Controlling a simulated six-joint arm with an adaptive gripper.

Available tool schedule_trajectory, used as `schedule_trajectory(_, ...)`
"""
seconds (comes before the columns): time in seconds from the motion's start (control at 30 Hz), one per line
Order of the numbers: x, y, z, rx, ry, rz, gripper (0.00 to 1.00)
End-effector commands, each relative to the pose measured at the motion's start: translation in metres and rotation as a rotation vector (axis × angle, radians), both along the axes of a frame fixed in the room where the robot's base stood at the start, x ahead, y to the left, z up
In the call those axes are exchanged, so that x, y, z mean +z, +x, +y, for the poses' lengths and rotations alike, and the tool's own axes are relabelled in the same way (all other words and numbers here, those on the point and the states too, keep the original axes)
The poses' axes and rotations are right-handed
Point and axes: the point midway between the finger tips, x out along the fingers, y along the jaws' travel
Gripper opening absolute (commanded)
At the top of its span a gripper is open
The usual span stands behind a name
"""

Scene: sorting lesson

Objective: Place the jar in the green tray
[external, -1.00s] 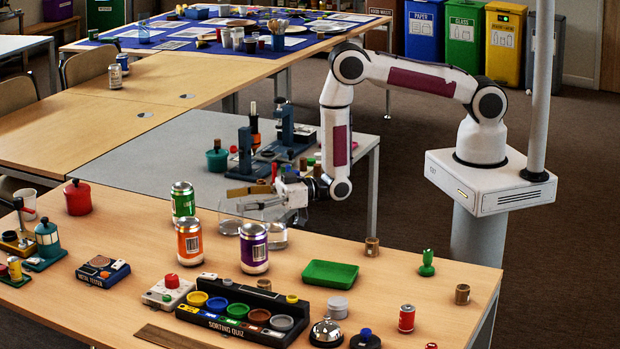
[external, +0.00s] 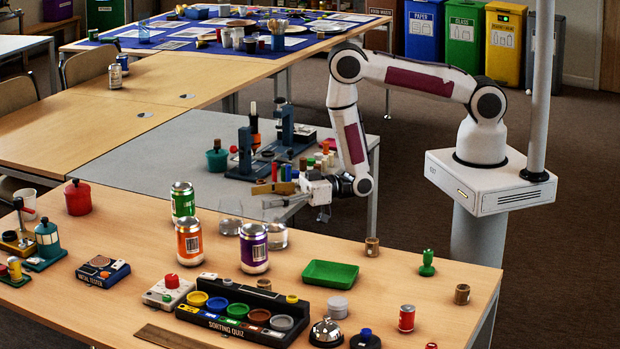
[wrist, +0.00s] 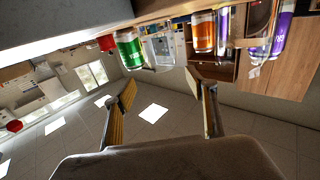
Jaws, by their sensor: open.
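Two clear, glassy jar-like vessels stand on the near wooden table: one (external: 230,227) behind the orange can, the other (external: 277,237) behind the purple can. I cannot tell which is the task's jar. The shallow green tray (external: 330,274) lies empty to their right. My gripper (external: 270,196) is open and empty, pointing left, above and behind the two vessels and touching neither. In the wrist view my two fingers (wrist: 160,80) are spread, with nothing between them.
Green (external: 183,201), orange (external: 189,240) and purple (external: 254,248) cans stand close by the vessels. A sorting quiz board (external: 240,312) lies in front. A grey lidded pot (external: 337,307) is just in front of the tray.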

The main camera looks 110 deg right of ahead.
Motion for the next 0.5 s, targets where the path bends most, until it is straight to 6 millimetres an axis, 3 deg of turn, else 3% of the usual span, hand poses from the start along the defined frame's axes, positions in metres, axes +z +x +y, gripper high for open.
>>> schedule_trajectory(0.5,0.0064,0.0053,0.0008,0.003,-0.007,0.011,0.57)
